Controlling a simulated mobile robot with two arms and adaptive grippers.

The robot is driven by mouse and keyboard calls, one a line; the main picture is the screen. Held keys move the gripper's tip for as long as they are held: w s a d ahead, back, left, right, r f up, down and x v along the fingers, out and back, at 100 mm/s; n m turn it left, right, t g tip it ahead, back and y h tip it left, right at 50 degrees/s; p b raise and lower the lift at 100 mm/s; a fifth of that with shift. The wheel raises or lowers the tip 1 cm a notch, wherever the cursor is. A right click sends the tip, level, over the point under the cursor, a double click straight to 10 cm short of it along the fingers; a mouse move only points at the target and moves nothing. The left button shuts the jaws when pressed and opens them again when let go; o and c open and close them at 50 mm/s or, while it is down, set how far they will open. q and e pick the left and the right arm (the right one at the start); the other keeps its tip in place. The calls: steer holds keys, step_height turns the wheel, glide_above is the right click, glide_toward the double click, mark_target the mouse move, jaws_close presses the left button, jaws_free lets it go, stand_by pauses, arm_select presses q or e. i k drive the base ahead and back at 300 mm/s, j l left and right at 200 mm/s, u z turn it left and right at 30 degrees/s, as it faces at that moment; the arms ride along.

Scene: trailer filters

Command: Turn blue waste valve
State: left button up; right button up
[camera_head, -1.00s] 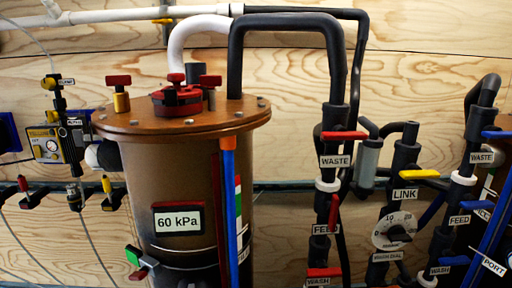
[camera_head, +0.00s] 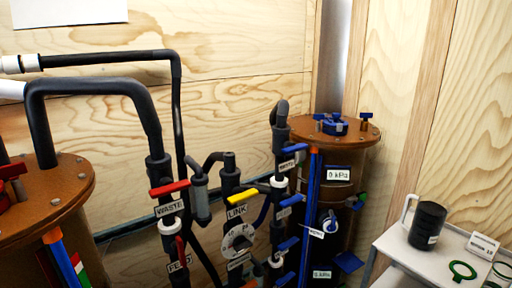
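The blue waste valve has a blue handle (camera_head: 294,148) near the top of the right-hand black pipe stack, just left of the blue-fitted tank (camera_head: 355,150). A partly readable white label (camera_head: 287,165), apparently WASTE, sits just below the handle. The handle points to the right, close to level and slightly raised at its right end. More blue handles sit lower on the same stack, including one (camera_head: 291,200) just below and another (camera_head: 288,244) further down. Neither of my grippers shows in the head view.
The brown red-fitted tank (camera_head: 75,185) is at far left. A white cart (camera_head: 400,245) carries a black canister (camera_head: 427,225) and green rings at right.

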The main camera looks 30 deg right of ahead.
mark_target(291, 148)
steer(key=z, duration=1.25)
